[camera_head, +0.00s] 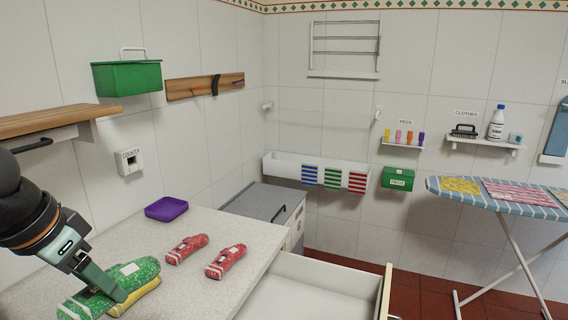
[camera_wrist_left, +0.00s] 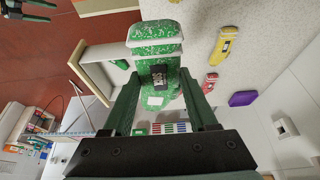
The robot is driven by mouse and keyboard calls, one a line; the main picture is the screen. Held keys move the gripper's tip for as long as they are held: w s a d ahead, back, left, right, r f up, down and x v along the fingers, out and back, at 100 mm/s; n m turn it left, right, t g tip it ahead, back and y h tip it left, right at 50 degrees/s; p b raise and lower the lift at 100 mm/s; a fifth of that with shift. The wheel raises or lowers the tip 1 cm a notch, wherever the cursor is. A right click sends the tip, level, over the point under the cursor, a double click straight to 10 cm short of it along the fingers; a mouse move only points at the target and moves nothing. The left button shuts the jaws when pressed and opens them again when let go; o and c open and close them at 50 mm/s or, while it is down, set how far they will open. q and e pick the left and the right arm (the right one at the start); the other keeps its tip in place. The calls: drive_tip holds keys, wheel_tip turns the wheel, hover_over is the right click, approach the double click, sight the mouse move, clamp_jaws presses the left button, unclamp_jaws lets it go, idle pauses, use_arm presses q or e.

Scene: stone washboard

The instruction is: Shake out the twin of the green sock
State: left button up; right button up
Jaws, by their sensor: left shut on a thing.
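My left gripper (camera_head: 112,288) is shut on a green sock (camera_head: 143,270), flecked with white, at the near left of the counter. In the left wrist view the green sock (camera_wrist_left: 155,38) sits between the fingers, with a dark patch on it. A yellow sock (camera_head: 142,299) lies close beside it, partly hidden in the head view; it also shows in the left wrist view (camera_wrist_left: 225,45). Two red socks (camera_head: 186,248) (camera_head: 225,262) lie apart to the right. My right gripper (camera_wrist_left: 30,12) shows at the left wrist view's top left corner, its fingers apart.
A purple tray (camera_head: 166,209) stands at the back of the speckled counter (camera_head: 215,222). An open white drawer (camera_head: 310,290) juts out at the counter's right. A striped bin (camera_head: 283,166) hangs on the wall. An ironing board (camera_head: 470,198) with cloths stands at right.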

use_arm(q)
drive_tip(key=r, duration=0.8)
drive_tip(key=shift+w+d, duration=0.1)
drive_tip(key=shift+d, duration=0.2)
drive_tip(key=f, duration=0.9)
drive_tip(key=shift+a+f, duration=0.2)
drive_tip(key=shift+a, duration=0.05)
drive_tip(key=shift+d+r, duration=0.2)
wheel_tip(320, 180, up, 15)
drive_tip(key=shift+a+f, duration=0.15)
drive_tip(key=shift+f, duration=7.5)
drive_tip(key=shift+r, duration=0.15)
